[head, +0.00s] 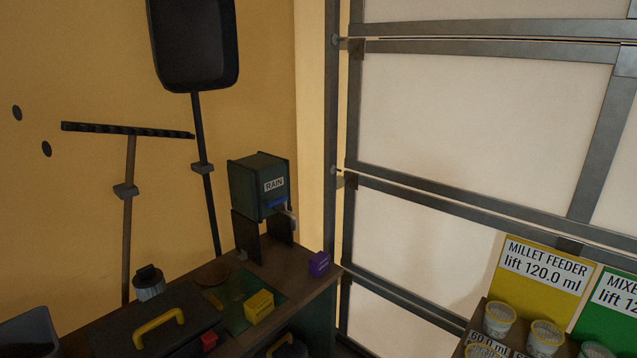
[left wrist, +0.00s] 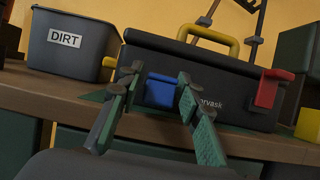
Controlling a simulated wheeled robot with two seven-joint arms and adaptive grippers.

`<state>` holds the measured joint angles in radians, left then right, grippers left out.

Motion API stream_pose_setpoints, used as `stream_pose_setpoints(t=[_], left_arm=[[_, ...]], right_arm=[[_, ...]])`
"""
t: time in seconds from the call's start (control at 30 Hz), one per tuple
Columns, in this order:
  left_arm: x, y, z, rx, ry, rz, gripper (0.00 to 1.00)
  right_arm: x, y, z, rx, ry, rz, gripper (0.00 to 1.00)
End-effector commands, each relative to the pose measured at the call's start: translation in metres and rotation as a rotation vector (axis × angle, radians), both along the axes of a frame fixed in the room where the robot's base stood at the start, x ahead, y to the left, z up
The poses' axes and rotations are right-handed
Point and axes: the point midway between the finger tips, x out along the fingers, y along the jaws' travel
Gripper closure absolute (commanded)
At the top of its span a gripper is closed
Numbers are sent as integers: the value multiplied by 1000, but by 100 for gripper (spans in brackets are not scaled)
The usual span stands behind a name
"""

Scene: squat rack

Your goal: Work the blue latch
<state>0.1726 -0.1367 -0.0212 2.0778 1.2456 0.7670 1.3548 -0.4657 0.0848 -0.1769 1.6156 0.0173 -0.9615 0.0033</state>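A dark toolbox with a yellow handle stands on the bench; its front fills the middle of the left wrist view (left wrist: 225,75), and its top shows at the bottom of the head view (head: 130,335). The blue latch (left wrist: 160,91) is on its front, left of the red latch (left wrist: 267,90). The red latch also shows in the head view (head: 209,340). My left gripper (left wrist: 157,80) is open, its two fingers on either side of the blue latch in the picture. I cannot tell whether they touch it. My right gripper is not in view.
A grey DIRT bin (left wrist: 70,45) stands left of the toolbox. A yellow block (head: 259,306), a purple block (head: 319,263) and the RAIN dispenser (head: 258,185) stand on the bench right of the toolbox. The bench's front edge (left wrist: 60,101) runs below the toolbox.

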Motion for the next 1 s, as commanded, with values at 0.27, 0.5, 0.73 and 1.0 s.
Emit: stream_pose_setpoints(t=[0.27, 0.5, 0.73, 1.0], left_arm=[[1, -1, 1, 1, -2, -1, 58], [-4, -6, -4, 1, 0, -2, 58], [-15, -18, -13, 0, 1, -2, 58], [-27, -34, -23, -5, 5, -4, 58]], right_arm=[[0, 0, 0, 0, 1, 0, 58], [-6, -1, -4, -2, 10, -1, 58], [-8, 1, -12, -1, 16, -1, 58], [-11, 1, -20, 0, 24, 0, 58]])
